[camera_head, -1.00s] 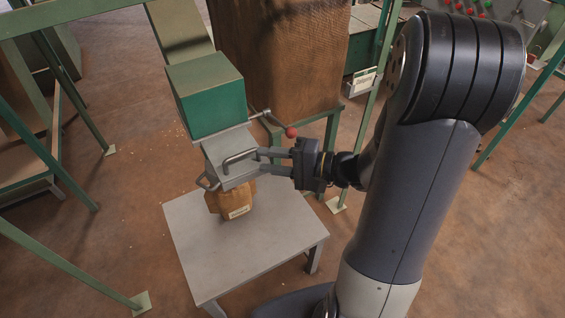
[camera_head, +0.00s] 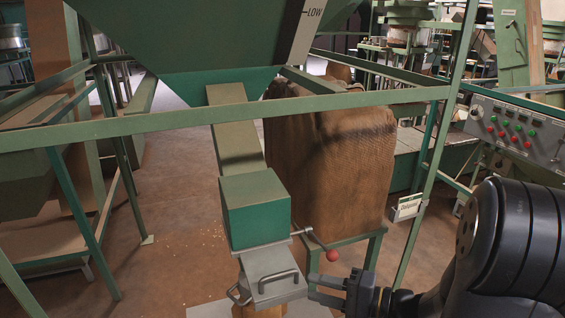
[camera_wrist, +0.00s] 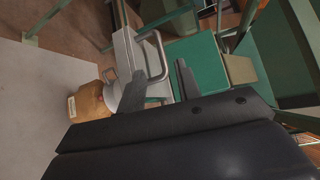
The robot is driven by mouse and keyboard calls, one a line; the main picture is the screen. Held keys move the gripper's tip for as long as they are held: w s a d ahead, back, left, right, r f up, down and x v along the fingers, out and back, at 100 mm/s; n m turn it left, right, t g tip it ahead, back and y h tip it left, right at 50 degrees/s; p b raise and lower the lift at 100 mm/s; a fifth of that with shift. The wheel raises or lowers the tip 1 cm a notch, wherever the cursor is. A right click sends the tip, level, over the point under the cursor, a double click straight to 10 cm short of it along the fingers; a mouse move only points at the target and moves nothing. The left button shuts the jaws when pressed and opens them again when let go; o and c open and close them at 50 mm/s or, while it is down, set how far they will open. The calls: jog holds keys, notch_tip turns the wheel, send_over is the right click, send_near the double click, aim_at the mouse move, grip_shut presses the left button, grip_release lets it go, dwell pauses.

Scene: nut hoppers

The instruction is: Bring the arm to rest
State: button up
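My gripper (camera_head: 312,289) is at the lower middle of the head view, to the right of a grey metal slide gate (camera_head: 268,264) with a bar handle (camera_head: 278,278). Its two fingers are spread with a gap between them and hold nothing that I can see. In the wrist view the fingers (camera_wrist: 160,84) are also apart, with the handle (camera_wrist: 158,45) just beyond them. I cannot tell if they touch it. My arm comes in from the lower right of the head view.
The gate sits under a green chute box (camera_head: 256,212) below a large hopper (camera_head: 190,45). A red-knobbed lever (camera_head: 332,256) is close above my gripper. A brown paper bag (camera_wrist: 91,103) stands on a grey table (camera_wrist: 45,85). Green frame bars cross the head view.

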aim_at(275, 275)
jog(key=p+x, duration=0.1)
jog(key=x, duration=0.8)
jog(key=shift+s+r+p, duration=0.1)
jog(key=shift+p, duration=0.3)
jog(key=shift+x, duration=0.9)
